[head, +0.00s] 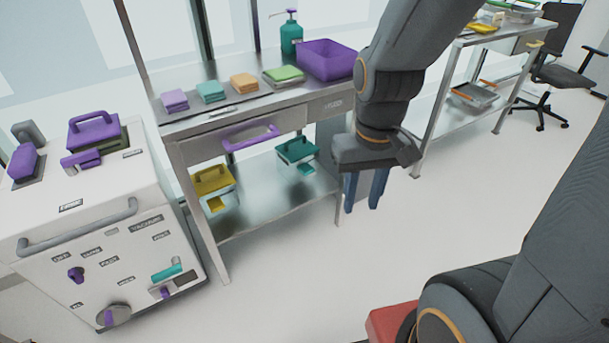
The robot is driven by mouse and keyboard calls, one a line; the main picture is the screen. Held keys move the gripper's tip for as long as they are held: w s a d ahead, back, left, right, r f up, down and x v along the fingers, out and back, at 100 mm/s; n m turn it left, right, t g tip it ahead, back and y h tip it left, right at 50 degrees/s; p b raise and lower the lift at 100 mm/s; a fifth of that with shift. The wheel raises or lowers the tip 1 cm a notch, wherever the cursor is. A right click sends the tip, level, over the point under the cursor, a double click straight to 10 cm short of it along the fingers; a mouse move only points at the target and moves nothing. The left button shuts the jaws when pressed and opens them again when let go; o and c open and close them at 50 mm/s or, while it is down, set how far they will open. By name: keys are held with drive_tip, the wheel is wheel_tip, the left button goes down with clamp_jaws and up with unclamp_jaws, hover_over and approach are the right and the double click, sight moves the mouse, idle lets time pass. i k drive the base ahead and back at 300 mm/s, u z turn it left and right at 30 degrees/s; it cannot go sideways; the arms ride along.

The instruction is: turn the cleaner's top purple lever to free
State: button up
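The cleaner (95,225) is a white cabinet at the left. On its top, near the middle, a small purple lever (80,160) lies in front of a purple carrying handle (93,126). A purple block-shaped part (22,162) sits at the top's left edge. I cannot tell from here which way the lever is set. My gripper (364,208) points down in front of the steel bench, well to the right of the cleaner. Its two blue-grey fingers are apart with nothing between them. It touches nothing that I can see.
A steel bench (225,120) beside the cleaner holds folded cloths, a purple tub (326,60) and a teal pump bottle (291,35). Yellow (212,180) and teal (297,150) caddies stand on its lower shelf. A second bench and an office chair (560,75) are far right. Floor between is clear.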

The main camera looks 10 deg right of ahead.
sight(67, 162)
drive_tip(key=z, duration=0.65)
drive_tip(key=k, duration=0.9)
drive_tip(key=z, duration=0.5)
drive_tip(key=i, duration=0.85)
drive_tip(key=u, duration=1.05)
drive_tip(key=i, duration=1.1)
drive_tip(key=u, duration=2)
drive_tip(key=i, duration=0.5)
drive_tip(key=u, duration=0.1)
